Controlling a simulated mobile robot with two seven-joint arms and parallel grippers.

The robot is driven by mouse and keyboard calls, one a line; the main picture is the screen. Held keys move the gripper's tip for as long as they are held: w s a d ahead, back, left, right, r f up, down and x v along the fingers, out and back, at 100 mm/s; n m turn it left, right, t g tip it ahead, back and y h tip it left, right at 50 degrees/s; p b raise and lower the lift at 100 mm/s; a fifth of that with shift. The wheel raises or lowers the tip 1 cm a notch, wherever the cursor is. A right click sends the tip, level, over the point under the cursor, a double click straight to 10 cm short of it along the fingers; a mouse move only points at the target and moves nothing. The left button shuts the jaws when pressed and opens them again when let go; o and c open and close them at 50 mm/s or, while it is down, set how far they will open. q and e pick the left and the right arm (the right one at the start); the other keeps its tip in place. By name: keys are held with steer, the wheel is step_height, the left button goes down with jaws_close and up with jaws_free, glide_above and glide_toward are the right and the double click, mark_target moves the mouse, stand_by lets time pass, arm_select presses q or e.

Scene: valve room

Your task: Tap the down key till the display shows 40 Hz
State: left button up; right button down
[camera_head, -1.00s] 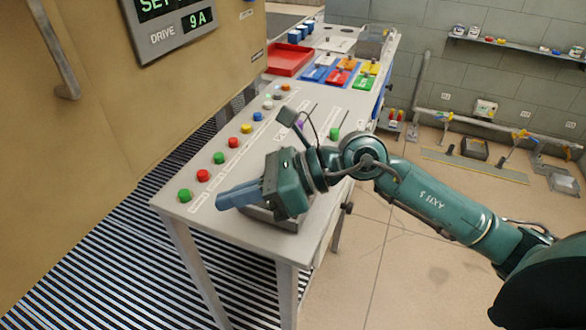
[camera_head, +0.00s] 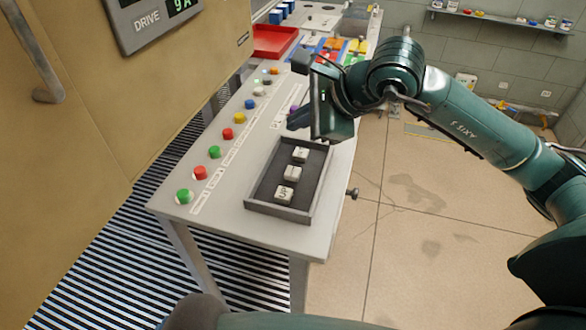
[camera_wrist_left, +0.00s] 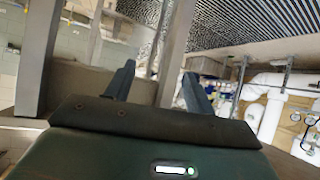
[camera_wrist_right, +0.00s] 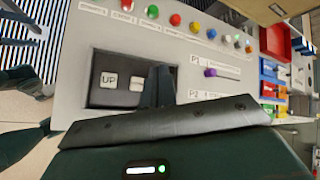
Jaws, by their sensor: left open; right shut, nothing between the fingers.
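A dark tray (camera_head: 260,205) with three pale keys is set in the grey console top. The near key (camera_head: 285,194), middle key (camera_head: 292,172) and far key (camera_head: 301,154) stand in a row; their labels are hard to read in the head view. In the right wrist view the near key (camera_wrist_right: 108,80) reads UP, and I cannot tell which is down. My right gripper (camera_head: 298,119) is shut and empty above the console, beyond the far key. My left gripper (camera_wrist_left: 158,82) is open and empty, away from the console. The display (camera_head: 150,22) is cut off; only DRIVE and part of 9A show.
A row of coloured buttons, such as the green button (camera_head: 184,196), runs along the console's left side. A purple slider knob (camera_wrist_right: 210,72) lies beyond the tray. A red bin (camera_head: 272,42) stands farther back. The tan cabinet (camera_head: 90,130) is at the left.

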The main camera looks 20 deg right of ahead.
mark_target(298, 173)
arm_select(q)
steer(key=shift+f, duration=0.1)
arm_select(e)
steer(key=shift+f, duration=0.15)
step_height(298, 173, down, 8)
steer(key=b, duration=0.5)
steer(key=shift+f, duration=0.25)
arm_select(q)
steer(key=shift+w+d+f+t+h+b, duration=0.2)
steer(key=shift+d+f, duration=0.15)
steer(key=shift+f, duration=0.15)
steer(key=shift+w+d+f+t+h+b, duration=0.1)
steer(key=shift+w+d+f+h, duration=0.15)
steer(key=shift+f, duration=0.2)
steer(key=shift+r, duration=0.1)
steer(key=shift+s, duration=0.15)
steer(key=shift+f, duration=0.2)
steer(key=shift+f+b, duration=0.6)
steer(key=shift+b, duration=0.05)
arm_select(e)
steer(key=shift+f, duration=0.45)
